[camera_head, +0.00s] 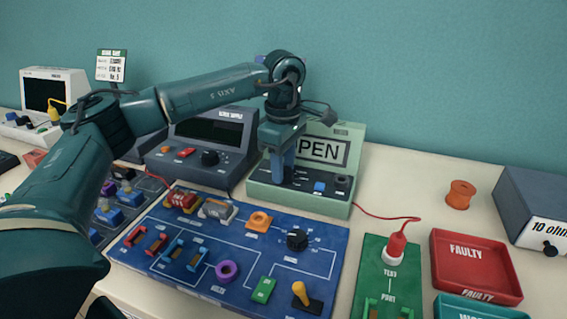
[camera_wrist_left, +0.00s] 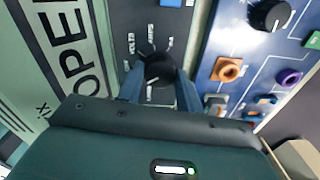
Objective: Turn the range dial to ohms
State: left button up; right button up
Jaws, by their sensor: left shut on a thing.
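The green meter (camera_head: 335,207) stands behind the blue board, and its display (camera_head: 325,151) reads OPEN. Its black range dial (camera_wrist_left: 157,70) shows in the wrist view, with small labels around it on the dark panel (camera_wrist_left: 118,20); the labels are hard to read and I cannot tell which one the pointer marks. My left gripper (camera_head: 281,178) reaches down onto the meter's panel. In the wrist view the fingers (camera_wrist_left: 159,92) of my left gripper sit on either side of the dial, shut on it. In the head view the gripper hides the dial. My right gripper is not in view.
The blue circuit board (camera_head: 215,285) with several parts lies in front of the meter. The grey power supply (camera_head: 230,162) stands left of it. A red lead (camera_head: 375,213) runs right to the green test port (camera_head: 372,268). A red faulty tray (camera_head: 500,287) lies farther right.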

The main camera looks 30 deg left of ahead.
pick_arm(q)
jog(key=o, duration=1)
notch_tip(320, 180, up, 13)
jog(key=shift+r+p, duration=0.15)
jog(key=shift+p, duration=0.3)
